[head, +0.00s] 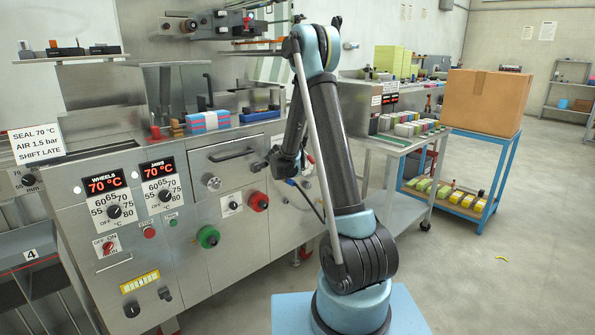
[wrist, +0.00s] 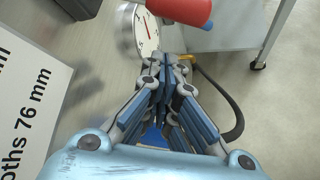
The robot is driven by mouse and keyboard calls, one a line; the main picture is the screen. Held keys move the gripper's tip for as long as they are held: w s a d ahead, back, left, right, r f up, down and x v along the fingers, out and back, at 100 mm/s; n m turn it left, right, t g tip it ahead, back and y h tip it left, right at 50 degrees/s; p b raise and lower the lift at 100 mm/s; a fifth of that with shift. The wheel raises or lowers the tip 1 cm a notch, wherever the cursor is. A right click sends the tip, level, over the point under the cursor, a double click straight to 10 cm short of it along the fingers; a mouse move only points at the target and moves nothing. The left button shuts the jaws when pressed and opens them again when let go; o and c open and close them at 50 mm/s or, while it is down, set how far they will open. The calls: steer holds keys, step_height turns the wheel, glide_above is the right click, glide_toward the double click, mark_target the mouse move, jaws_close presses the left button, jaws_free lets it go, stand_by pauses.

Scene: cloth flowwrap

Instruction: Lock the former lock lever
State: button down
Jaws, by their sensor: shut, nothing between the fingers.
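In the wrist view a red rounded handle (wrist: 185,8) shows at the top edge, cut off by the frame, just beyond my gripper (wrist: 165,62). The fingers are together, hold nothing and are apart from the handle. I cannot tell for sure whether this handle is the former lock lever. In the head view my gripper is mostly hidden by my arm, at the right end of the machine's front. A black upright lever (head: 207,86) stands on the machine top.
A round white dial (wrist: 146,32) and a sign reading "76 mm" (wrist: 25,105) are close to my gripper. A yellow and black curved hose (wrist: 232,105) lies to its right. Red (head: 258,201) and green (head: 208,237) knobs stick out from the machine front.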

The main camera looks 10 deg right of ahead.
mark_target(308, 155)
steer(key=shift+d+r, duration=1.1)
steer(key=shift+d, duration=0.05)
steer(key=shift+s+d+r+n+g, duration=0.1)
steer(key=shift+d+r+n+g, duration=0.05)
steer(key=shift+r+n+g, duration=0.2)
step_height(308, 155, up, 7)
steer(key=s+n+g+h, duration=0.1)
steer(key=n+g+h, duration=0.2)
steer(key=n+g, duration=0.1)
steer(key=shift+s+d+g+h, duration=0.15)
steer(key=shift+d+g+h, duration=0.2)
steer(key=shift+d+h, duration=0.1)
stand_by(0.5)
steer(key=shift+r, duration=0.3)
stand_by(0.4)
